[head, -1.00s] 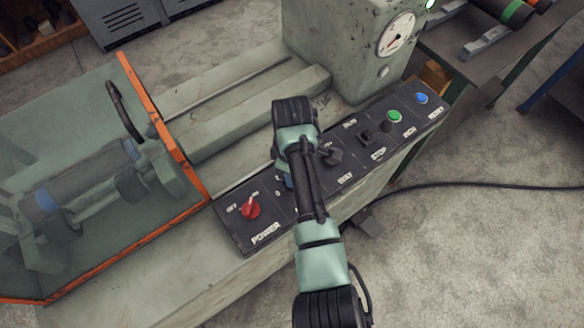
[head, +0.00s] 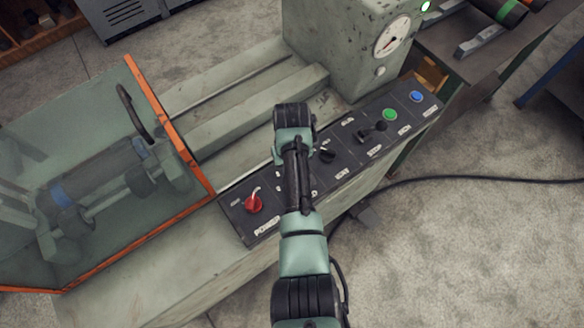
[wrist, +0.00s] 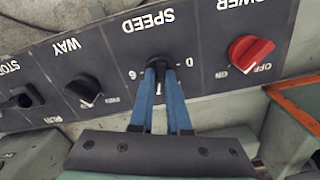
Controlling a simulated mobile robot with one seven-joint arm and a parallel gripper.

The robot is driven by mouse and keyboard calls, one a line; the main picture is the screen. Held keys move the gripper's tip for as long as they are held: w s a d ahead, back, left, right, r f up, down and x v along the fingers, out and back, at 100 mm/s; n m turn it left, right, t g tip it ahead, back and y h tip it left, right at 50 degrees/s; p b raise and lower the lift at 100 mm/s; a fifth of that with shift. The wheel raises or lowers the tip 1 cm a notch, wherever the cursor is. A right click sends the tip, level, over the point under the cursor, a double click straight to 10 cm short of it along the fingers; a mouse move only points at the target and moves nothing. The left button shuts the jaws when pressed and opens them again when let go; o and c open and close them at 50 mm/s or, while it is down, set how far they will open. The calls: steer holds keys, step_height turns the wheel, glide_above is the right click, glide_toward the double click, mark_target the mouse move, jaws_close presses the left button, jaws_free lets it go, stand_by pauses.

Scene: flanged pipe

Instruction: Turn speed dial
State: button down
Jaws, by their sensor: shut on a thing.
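The speed dial (wrist: 157,62) is a dark knob under the upside-down word SPEED in the wrist view, with a 6 on its left and a 0 on its right. My gripper (wrist: 161,70) has its two blue fingers on either side of the dial and is shut on it. The fingers hide much of the knob, so its exact setting is hard to read. In the head view my arm covers the dial and the gripper. The control panel (head: 236,219) is a dark strip along the machine's front.
The red power knob (wrist: 249,53) is right of the dial and the black way knob (wrist: 84,90) is left of it. The head view also shows a green button (head: 390,114), a blue button (head: 416,96) and an orange-framed guard (head: 168,135).

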steer(key=shift+m, duration=1)
steer(key=c, duration=0.9)
jaws_free()
steer(key=shift+r, duration=0.1)
step_height(320, 180, up, 13)
steer(key=shift+f, duration=0.1)
